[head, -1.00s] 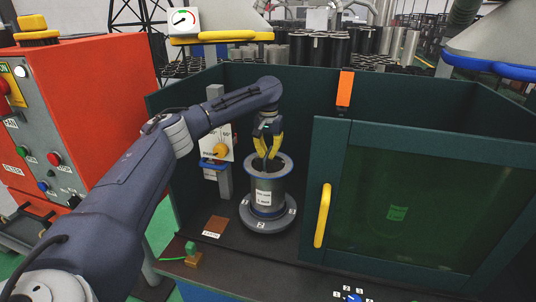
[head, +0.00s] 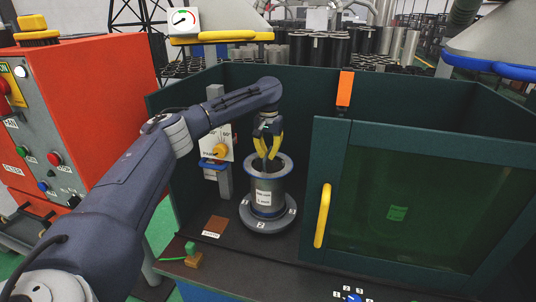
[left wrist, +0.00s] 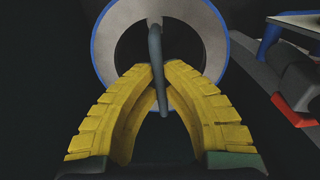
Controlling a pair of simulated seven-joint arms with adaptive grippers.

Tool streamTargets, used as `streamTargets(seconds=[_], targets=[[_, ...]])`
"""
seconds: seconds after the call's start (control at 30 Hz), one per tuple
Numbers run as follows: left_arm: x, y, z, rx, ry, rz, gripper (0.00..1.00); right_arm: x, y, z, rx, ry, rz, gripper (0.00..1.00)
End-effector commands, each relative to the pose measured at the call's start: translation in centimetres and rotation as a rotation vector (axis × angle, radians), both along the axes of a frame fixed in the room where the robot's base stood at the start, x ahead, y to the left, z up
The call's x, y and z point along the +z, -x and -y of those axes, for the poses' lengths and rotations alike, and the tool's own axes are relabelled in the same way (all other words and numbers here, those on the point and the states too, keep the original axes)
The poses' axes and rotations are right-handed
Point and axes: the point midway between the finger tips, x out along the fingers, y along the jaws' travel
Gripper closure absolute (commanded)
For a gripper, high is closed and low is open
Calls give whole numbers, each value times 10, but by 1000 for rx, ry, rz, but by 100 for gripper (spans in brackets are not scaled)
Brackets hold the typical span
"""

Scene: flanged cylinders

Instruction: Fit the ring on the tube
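The tube (head: 268,199) is a grey upright cylinder with a blue-edged flange at its top and a white label. It stands on a round numbered base inside the dark cabinet. My left gripper (head: 270,158) points down just above the tube's open top. In the left wrist view its yellow fingers (left wrist: 158,72) close on a thin grey curved piece, seemingly the ring (left wrist: 156,50) seen edge-on. Behind it the tube's flange (left wrist: 216,45) surrounds a dark opening. Whether the ring touches the tube cannot be told. My right gripper is out of view.
A glazed door (head: 408,205) with a yellow handle (head: 322,215) stands right of the tube. A grey post (head: 223,180) with a yellow knob (head: 221,151) is close on the left.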

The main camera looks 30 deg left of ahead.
Motion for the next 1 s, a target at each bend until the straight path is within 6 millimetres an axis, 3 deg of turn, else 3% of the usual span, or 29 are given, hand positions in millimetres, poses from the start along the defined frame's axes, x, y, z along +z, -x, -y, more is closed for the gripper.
streamTargets(seconds=[0.67,0.7,0.9,1.0], targets=[[-6,0,0,0,0,2,100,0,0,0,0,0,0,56],[-6,-1,0,0,0,2,90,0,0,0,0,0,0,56],[-7,0,0,0,1,1,68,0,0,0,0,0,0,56],[-7,0,0,0,1,1,68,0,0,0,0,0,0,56]])
